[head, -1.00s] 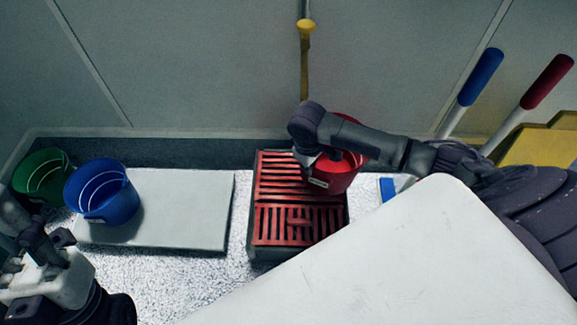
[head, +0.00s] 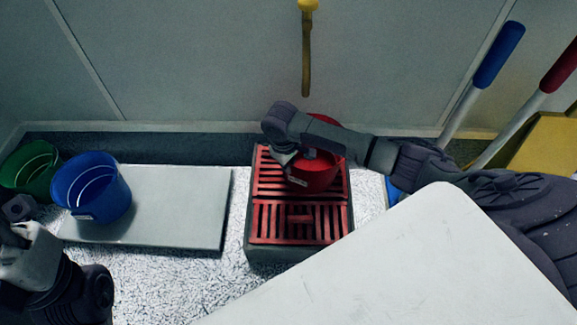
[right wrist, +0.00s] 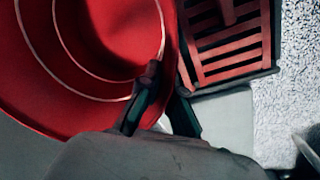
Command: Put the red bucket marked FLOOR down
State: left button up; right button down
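The red bucket (head: 318,178) is over the back right part of the red slatted grate (head: 300,238). A small pale label shows on its front, too small to read. My right gripper (head: 285,155) is at its left rim. In the right wrist view, the fingers (right wrist: 166,98) straddle the wall of the red bucket (right wrist: 95,90), one inside and one outside, shut on it. The bucket looks upright; I cannot tell whether its bottom touches the grate. My left gripper (head: 18,210) is at the lower left, partly cut off; its fingers are unclear.
A blue bucket (head: 92,188) stands on the pale slab (head: 185,215), with a green bucket (head: 30,168) left of it. A white surface (head: 420,265) fills the lower right. Blue (head: 497,55) and red (head: 562,68) handles lean at right. Speckled floor is free between slab and grate.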

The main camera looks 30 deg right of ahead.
jog(key=c, duration=1.3)
grip_release()
jog(key=shift+f, duration=0.1)
